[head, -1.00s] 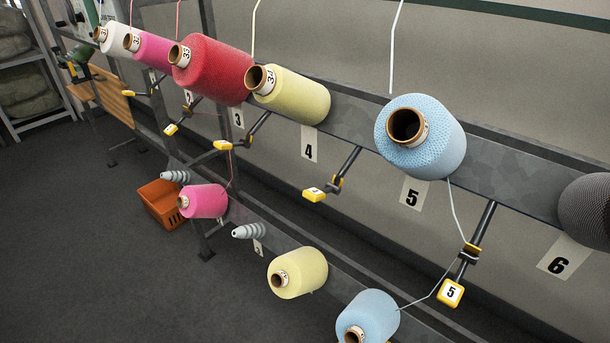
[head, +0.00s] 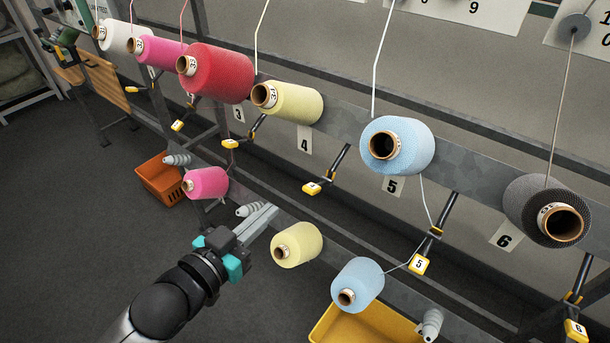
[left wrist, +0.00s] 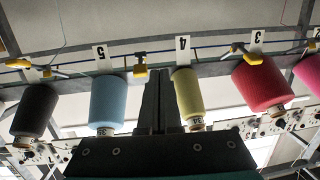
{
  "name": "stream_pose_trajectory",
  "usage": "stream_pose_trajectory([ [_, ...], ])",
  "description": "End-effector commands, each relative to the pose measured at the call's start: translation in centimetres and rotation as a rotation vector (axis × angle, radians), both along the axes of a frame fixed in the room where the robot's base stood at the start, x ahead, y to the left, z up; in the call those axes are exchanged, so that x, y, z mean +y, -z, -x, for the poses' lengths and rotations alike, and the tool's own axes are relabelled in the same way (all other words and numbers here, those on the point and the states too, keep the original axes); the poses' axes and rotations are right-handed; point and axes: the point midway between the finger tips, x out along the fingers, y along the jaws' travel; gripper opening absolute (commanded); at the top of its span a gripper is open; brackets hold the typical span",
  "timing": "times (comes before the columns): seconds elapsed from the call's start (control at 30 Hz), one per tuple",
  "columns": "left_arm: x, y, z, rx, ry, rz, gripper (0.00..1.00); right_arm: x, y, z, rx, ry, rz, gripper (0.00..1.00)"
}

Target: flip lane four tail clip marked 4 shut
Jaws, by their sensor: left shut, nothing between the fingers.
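The lane four tail clip (head: 312,188) is a yellow tab at the end of a dark arm, below and right of the white card 4 (head: 304,139). Its mark is too small to read surely, and I cannot tell whether it is open. In the left wrist view a yellow clip (left wrist: 140,70) shows between cards 5 and 4. My left gripper (head: 268,213) is shut and empty, below and left of the clip and apart from it, near the lower yellow cone (head: 297,245). Its fingers (left wrist: 158,92) point toward the rail in the left wrist view. My right gripper is out of view.
The upper yellow cone (head: 290,103) and blue cone (head: 398,145) sit on the rail above. The lane five clip (head: 419,263) has a thread running to the lower blue cone (head: 357,285). A yellow bin (head: 335,322) and an orange bin (head: 158,183) stand low.

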Motion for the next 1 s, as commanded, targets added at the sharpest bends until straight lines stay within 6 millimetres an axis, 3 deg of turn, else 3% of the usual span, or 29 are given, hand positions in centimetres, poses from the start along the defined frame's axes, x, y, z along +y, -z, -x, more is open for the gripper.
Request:
stream_pose_trajectory([
  [0.03,-0.7,-2.3,0.5,-0.025,0.025,0.015,0.00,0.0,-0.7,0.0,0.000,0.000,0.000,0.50],
  [0.1,-1.4,-4.3,1.0,-0.048,0.048,0.033,0.00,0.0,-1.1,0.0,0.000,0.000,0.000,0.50],
  [0.3,-2.3,-6.9,2.0,-0.078,0.084,0.059,0.00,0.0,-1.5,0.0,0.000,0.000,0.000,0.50],
  [0.73,-2.5,-7.0,1.8,-0.081,0.085,0.061,0.00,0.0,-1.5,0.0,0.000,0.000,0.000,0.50],
  [1.0,-4.0,-7.0,-0.4,-0.082,0.084,0.062,0.00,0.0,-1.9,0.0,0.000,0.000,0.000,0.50],
])
